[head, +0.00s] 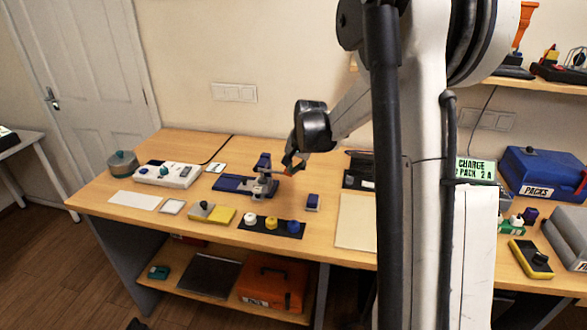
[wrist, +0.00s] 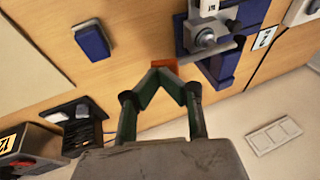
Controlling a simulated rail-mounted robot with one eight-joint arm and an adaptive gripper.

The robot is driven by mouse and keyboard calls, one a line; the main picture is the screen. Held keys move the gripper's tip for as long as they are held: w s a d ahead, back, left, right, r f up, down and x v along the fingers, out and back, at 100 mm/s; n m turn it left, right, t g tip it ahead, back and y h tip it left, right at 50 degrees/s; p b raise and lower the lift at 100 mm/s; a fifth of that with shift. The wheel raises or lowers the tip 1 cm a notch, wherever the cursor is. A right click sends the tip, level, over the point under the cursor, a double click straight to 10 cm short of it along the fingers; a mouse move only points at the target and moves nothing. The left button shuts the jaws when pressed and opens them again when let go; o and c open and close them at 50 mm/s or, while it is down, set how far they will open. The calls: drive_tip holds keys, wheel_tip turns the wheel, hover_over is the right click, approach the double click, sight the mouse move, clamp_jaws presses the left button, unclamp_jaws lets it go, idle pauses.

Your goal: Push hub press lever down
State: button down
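The hub press (head: 262,186) is a blue and grey device standing on the table, left of my arm in the head view. It also shows at the top of the wrist view (wrist: 228,62). Its lever is a grey bar (wrist: 217,50) running sideways from the press to an orange end (wrist: 180,66). My gripper (wrist: 165,72) has its fingertips brought together right at the orange end. In the head view my gripper (head: 291,166) is at the right side of the press. The fingertips partly cover the orange end, and I cannot tell whether they touch it.
A small blue block (head: 312,202) stands right of the press. A dark strip with white, yellow and blue knobs (head: 270,228) lies in front. A white control box (head: 168,174) is to the left.

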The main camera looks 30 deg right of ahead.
drive_tip(key=d+p+v, duration=0.1)
drive_tip(key=v, duration=1.2)
drive_tip(key=shift+s+d+r, duration=0.2)
drive_tip(key=shift+d+r, duration=0.05)
drive_tip(key=shift+r, duration=0.1)
idle(0.4)
drive_tip(key=s+a+r+n+t+b, duration=0.1)
drive_tip(key=s+a+r+n, duration=0.25)
drive_tip(key=s+a, duration=1.05)
drive_tip(key=s+a+f+n+b, duration=0.1)
drive_tip(key=s+a+f+n, duration=0.1)
drive_tip(key=s+a, duration=0.3)
drive_tip(key=s+a+f+n+t+b, duration=0.1)
drive_tip(key=s+a+f+n, duration=0.2)
drive_tip(key=s+a+f, duration=0.2)
drive_tip(key=shift+s+n, duration=0.35)
drive_tip(key=shift+s, duration=1.5)
drive_tip(key=shift+t, duration=0.3)
